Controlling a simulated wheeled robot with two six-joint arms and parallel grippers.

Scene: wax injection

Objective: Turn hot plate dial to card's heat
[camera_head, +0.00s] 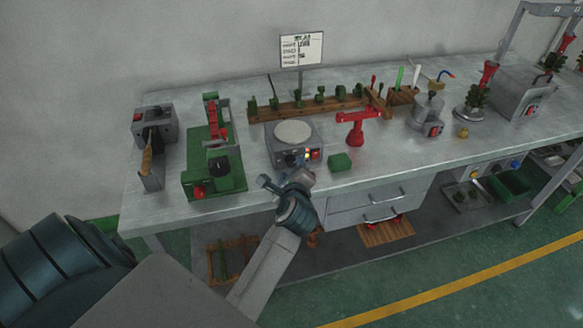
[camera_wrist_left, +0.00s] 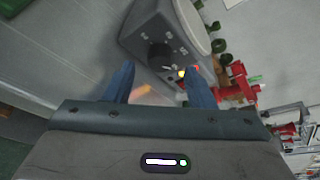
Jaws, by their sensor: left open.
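The hot plate (camera_head: 287,137) is a grey box with a round pale top near the front of the bench. Its black dial (camera_wrist_left: 159,53) shows in the left wrist view, with small markings around it too blurred to read. In the head view my gripper partly covers the dial's area. The card (camera_head: 301,49) stands on a post at the back; its text is too small to read. My left gripper (camera_head: 284,181) is just in front of the hot plate. In the wrist view its two blue fingers (camera_wrist_left: 160,85) are open and apart, with the dial beyond them. My right gripper is not in view.
A green block (camera_head: 340,162) and a red stand (camera_head: 356,127) are right of the hot plate. A green and red press (camera_head: 214,170) is to the left. A wooden rack (camera_head: 308,106) with green pieces is behind. Lit buttons (camera_head: 312,155) sit at the hot plate's front.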

